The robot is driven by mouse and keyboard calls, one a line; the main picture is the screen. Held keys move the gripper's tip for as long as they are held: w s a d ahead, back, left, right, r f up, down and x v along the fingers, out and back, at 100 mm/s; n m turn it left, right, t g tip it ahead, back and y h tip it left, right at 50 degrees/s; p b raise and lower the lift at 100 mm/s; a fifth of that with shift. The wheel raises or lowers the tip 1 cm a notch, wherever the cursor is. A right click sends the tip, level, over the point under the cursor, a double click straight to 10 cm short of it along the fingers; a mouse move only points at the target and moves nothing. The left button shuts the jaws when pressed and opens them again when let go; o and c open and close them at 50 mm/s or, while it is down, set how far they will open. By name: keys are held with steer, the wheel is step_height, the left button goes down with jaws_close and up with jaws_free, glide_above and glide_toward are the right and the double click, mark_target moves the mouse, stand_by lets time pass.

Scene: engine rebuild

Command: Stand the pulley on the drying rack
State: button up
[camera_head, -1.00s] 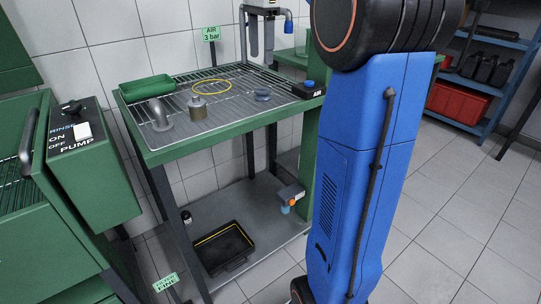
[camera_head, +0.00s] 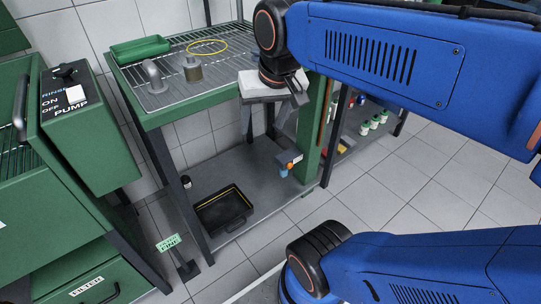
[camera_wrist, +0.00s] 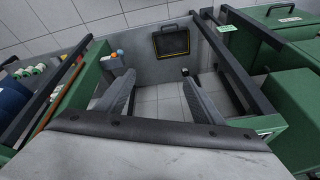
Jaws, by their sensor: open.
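The drying rack (camera_head: 215,82) is a green-framed bench topped with a wire grating. On it are a grey bent pipe (camera_head: 153,76), a small tan-grey cylinder with a stem (camera_head: 192,70) and a yellow ring (camera_head: 207,47). I cannot make out a pulley for certain. My gripper (camera_head: 275,115) hangs pointing down at the rack's front right edge, with its fingers apart and nothing between them. In the wrist view my gripper (camera_wrist: 160,78) shows both fingers spread over floor and lower shelf. My arm hides the rack's right part.
A green tray (camera_head: 141,47) lies at the rack's back left. A black tray with a yellow line (camera_head: 223,210) sits on the grey lower shelf (camera_head: 245,165), which also holds a blue-orange item (camera_head: 287,165). A green pump cabinet (camera_head: 85,130) stands left. Floor is clear at right.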

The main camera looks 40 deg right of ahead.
steer(key=s+a+f+n+t, duration=0.1)
steer(key=s+f+n, duration=0.2)
steer(key=s+f, duration=0.2)
steer(key=shift+a+f, duration=0.25)
steer(key=shift+f, duration=0.7)
stand_by(0.4)
